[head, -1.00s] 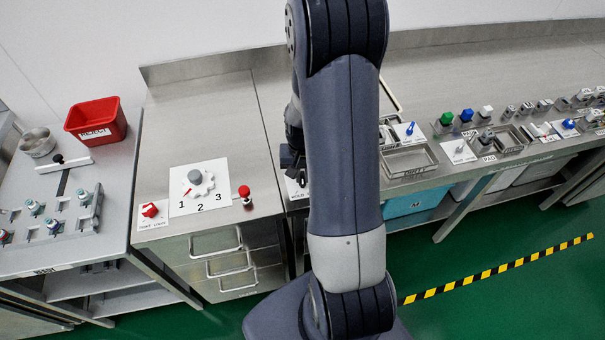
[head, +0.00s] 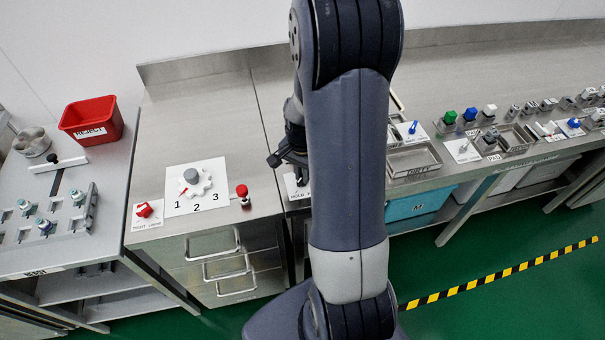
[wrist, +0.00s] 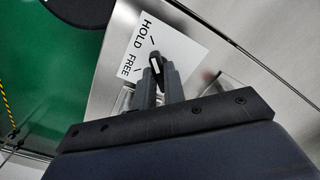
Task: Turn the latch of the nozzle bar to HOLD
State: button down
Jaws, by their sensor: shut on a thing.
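The latch (wrist: 154,63) is a small black lever with a white stripe, on a white plate (wrist: 178,35) marked HOLD and FREE in the wrist view. My gripper (wrist: 160,78) is shut on the latch, one grey finger on each side. The latch's striped end points up and slightly left, roughly toward the tick beside HOLD rather than the one beside FREE. The fingers hide its base. In the head view my gripper (head: 289,160) is over the plate's area at the counter's front edge, and my arm covers much of it.
A red knob (head: 242,191) and a numbered dial plate (head: 211,205) are left of my gripper. The steel counter behind the dial is clear.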

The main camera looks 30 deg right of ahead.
dwell(0.4)
jog(key=c, duration=1.5)
grip_release()
notch_tip(320, 180, up, 11)
jog(key=shift+f+b, duration=0.1)
jog(key=shift+b, duration=0.2)
notch_tip(320, 180, down, 11)
jog(key=shift+r+p, duration=0.1)
jog(key=shift+p, duration=0.2)
